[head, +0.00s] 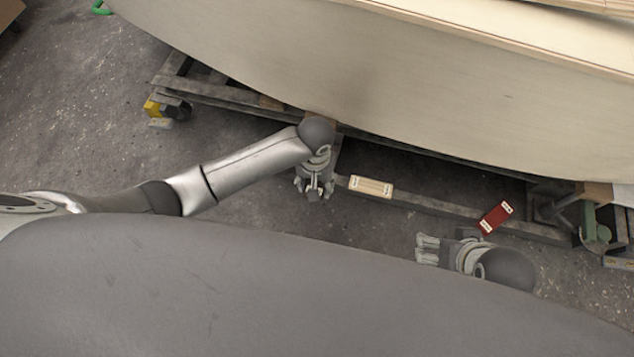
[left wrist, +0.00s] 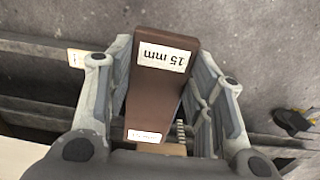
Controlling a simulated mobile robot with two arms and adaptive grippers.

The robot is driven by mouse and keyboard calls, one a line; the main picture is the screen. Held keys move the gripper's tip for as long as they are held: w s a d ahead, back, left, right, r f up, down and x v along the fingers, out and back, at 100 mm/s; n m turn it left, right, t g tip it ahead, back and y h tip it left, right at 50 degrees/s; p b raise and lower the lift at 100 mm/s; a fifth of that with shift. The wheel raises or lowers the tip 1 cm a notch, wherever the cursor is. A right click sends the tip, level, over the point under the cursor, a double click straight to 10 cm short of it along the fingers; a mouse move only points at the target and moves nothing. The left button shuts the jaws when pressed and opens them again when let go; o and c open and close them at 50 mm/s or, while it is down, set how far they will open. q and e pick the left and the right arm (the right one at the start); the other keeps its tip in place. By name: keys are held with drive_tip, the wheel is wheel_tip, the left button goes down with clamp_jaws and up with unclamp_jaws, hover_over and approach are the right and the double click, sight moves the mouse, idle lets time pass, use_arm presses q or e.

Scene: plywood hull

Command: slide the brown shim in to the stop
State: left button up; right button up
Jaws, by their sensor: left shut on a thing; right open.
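The brown shim (left wrist: 160,85) shows in the left wrist view with a white "15 mm" label and a smaller label at its lower end. It lies between the fingers of my left gripper (head: 314,194), which is shut on it. In the head view that gripper hangs beside the dark frame under the hull, and I cannot make out the shim there. A small wooden piece (left wrist: 172,149) shows at the shim's lower end; I cannot tell whether they touch. My right gripper (head: 427,249) is open and empty at lower right.
A pale wooden shim (head: 371,187) and a red shim (head: 496,217) lie on the cradle's dark beam (head: 435,208). The big plywood hull (head: 400,95) overhangs the frame. A yellow-and-black caster (head: 165,110) stands at left. A green clamp-like part (head: 594,232) is at right.

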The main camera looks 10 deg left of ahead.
use_arm(q)
drive_tip(key=shift+w+a+f, duration=0.25)
drive_tip(key=shift+w+f, duration=0.15)
drive_tip(key=shift+f, duration=0.1)
drive_tip(key=shift+w+a+f+b, duration=0.4)
drive_tip(key=shift+w+f+b, duration=0.15)
drive_tip(key=shift+f, duration=0.05)
drive_tip(key=shift+w+a+f+b, duration=0.35)
drive_tip(key=shift+w+f, duration=0.2)
drive_tip(key=shift+f, duration=0.05)
drive_tip(key=shift+w+a+f+b, duration=0.6)
drive_tip(key=shift+w+f+b, duration=0.15)
drive_tip(key=shift+w+f, duration=0.15)
drive_tip(key=shift+w+a+f+b, duration=0.55)
drive_tip(key=shift+w+f+b, duration=0.25)
drive_tip(key=shift+f, duration=0.2)
use_arm(e)
drive_tip(key=w+a+r+t+y, duration=0.1)
drive_tip(key=w+a+r+t, duration=0.2)
drive_tip(key=w+r+t, duration=0.3)
drive_tip(key=w+a+r+t+y, duration=0.2)
drive_tip(key=w+a+r+t, duration=0.1)
drive_tip(key=w+r+t, duration=0.4)
drive_tip(key=shift+w+a+r+n+y, duration=0.3)
drive_tip(key=shift+w+r+n, duration=0.1)
drive_tip(key=shift+w+r, duration=1.05)
drive_tip(key=shift+s, duration=0.1)
